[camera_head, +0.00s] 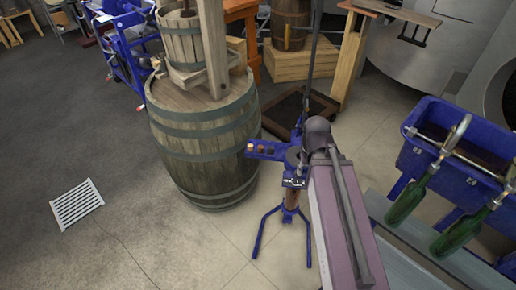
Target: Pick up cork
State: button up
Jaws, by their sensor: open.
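A blue floor-standing device (264,150) on splayed legs stands in the middle of the view, with a perforated blue plate reaching left. A small tan spot at the left end of this plate may be the cork (250,148); it is too small to be sure. My grey arm reaches from the bottom right to a dark rounded joint beside the device. What looks like my gripper (293,183) is a small dark and silver part just below and left of that joint, apart from the tan spot. Its fingers are small and partly hidden; nothing shows held.
A large wooden barrel (204,140) with a slatted press basket (184,42) stands close on the left. A blue trough (448,146) with green bottles (406,200) stands at right. A floor grate (77,204) lies far left. Floor between grate and barrel is clear.

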jog(key=shift+d, duration=0.2)
jog(key=w+a+m, duration=0.3)
jog(key=w+a, duration=0.4)
jog(key=w, duration=0.5)
jog(key=w+a+m, duration=0.3)
jog(key=w+a, duration=0.5)
jog(key=w, duration=0.3)
jog(key=shift+w+f, duration=0.15)
jog(key=shift+w, duration=0.25)
jog(key=shift+a+f+b, duration=0.1)
jog(key=shift+f+b, duration=0.05)
jog(key=shift+b, duration=0.15)
notch_tip(320, 180, down, 8)
jog(key=b, duration=0.8)
jog(key=shift+f, duration=0.2)
jog(key=shift+f+b, duration=0.15)
jog(key=shift+b, duration=0.15)
jog(key=shift+f+b, duration=2.45)
jog(key=shift+b, duration=0.05)
